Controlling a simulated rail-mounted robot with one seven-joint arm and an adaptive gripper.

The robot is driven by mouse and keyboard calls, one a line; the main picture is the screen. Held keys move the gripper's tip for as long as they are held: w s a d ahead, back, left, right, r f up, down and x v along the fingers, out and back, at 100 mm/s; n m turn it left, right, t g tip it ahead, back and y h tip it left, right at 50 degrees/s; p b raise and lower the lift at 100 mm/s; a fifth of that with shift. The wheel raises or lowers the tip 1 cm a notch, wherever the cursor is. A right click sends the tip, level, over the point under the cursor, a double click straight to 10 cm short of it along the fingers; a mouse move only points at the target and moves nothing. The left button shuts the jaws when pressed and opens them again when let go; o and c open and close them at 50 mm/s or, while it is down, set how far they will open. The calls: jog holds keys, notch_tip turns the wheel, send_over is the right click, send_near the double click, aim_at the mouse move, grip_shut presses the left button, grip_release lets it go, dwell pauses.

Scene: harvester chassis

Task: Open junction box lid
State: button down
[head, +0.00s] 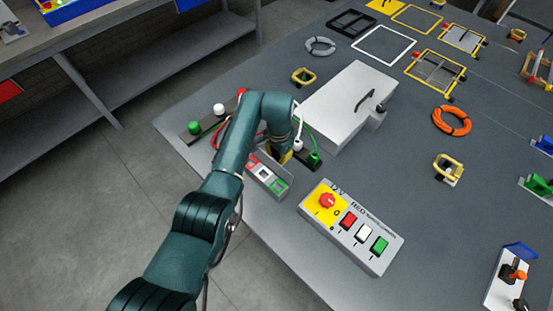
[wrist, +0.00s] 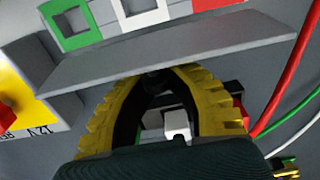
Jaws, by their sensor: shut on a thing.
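The junction box (head: 266,179) is a small grey box near the table's front edge, with red, white and green square sockets exposed. Its flat grey lid (wrist: 170,52) stands raised beside the sockets, on the side towards the plugs. My gripper (head: 285,158) is over that side, mostly hidden by my arm in the head view. In the wrist view its yellow ribbed fingers (wrist: 155,76) converge at the lid's edge and are shut there. A small dark part shows between the tips; the exact contact is hidden.
A control box (head: 351,228) with a red knob and coloured buttons stands close on the right. A white box with a black handle (head: 348,107) is behind. Plugs with red, white and green cables (head: 313,158) lie close to my gripper.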

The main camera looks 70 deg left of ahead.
jog(key=shift+w, duration=0.1)
jog(key=shift+w+a+f+b, duration=0.15)
jog(key=shift+w+f+b, duration=0.15)
jog(key=shift+b, duration=0.3)
jog(key=shift+w+a+f+b, duration=0.15)
jog(key=shift+w+f+b, duration=0.25)
jog(key=shift+b, duration=0.55)
jog(key=shift+s, duration=0.15)
jog(key=c, duration=0.9)
grip_release()
jog(key=r+p, duration=0.1)
jog(key=r, duration=0.1)
jog(key=w+r+p, duration=0.1)
jog(key=r, duration=0.2)
jog(key=r+p, duration=0.1)
jog(key=r, duration=0.2)
jog(key=shift+w+a, duration=0.35)
jog(key=shift+w, duration=0.05)
